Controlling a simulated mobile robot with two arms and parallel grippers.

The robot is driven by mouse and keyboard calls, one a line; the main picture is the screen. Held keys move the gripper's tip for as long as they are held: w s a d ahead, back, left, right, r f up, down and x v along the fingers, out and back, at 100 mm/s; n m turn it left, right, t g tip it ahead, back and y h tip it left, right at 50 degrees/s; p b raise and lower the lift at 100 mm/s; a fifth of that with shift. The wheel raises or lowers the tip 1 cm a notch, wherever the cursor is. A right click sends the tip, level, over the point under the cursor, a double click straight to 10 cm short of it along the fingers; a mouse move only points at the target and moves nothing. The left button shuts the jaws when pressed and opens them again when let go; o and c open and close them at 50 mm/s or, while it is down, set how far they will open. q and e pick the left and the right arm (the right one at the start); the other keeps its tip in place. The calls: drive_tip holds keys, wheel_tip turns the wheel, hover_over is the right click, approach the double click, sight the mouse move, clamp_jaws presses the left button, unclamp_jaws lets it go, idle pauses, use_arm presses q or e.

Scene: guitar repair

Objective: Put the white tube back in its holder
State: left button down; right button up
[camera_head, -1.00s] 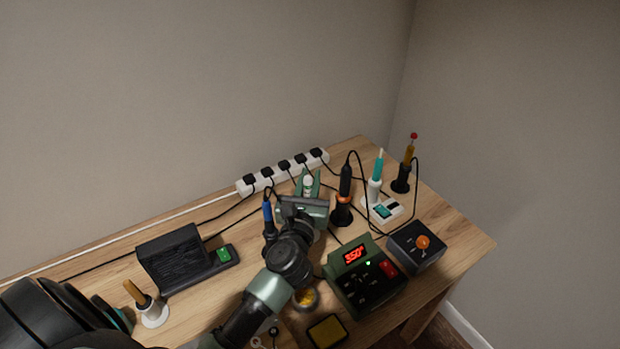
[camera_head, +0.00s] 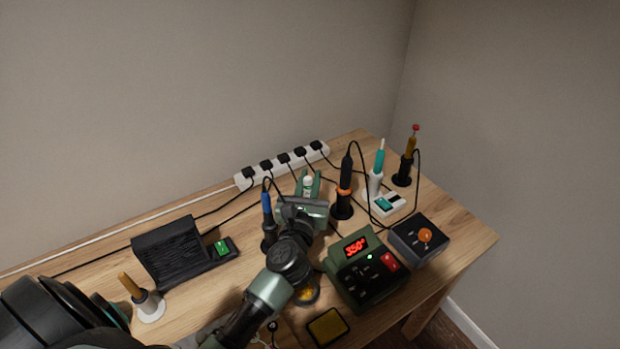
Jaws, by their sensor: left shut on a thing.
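A small white tube (camera_head: 308,186) shows between the green fingers of my left gripper (camera_head: 309,182), which is shut on it. The gripper is over the back middle of the workbench, in front of the power strip. The tube's lower part is hidden by the gripper body. I cannot tell which thing is the tube's holder, and no empty one shows clearly. My right gripper is not in view.
A power strip (camera_head: 283,166) lies along the wall. A blue-topped tool (camera_head: 267,203) and a black iron (camera_head: 345,178) stand on either side of my gripper. A green soldering station (camera_head: 366,273) is at front right. Bare wood (camera_head: 455,219) shows at the right edge.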

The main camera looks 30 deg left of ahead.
use_arm(q)
drive_tip(key=shift+f, duration=0.45)
drive_tip(key=c, duration=1.3)
unclamp_jaws()
drive_tip(key=shift+o, duration=0.6)
drive_tip(key=o, duration=0.6)
drive_tip(key=shift+c, duration=0.2)
drive_tip(key=shift+r, duration=0.15)
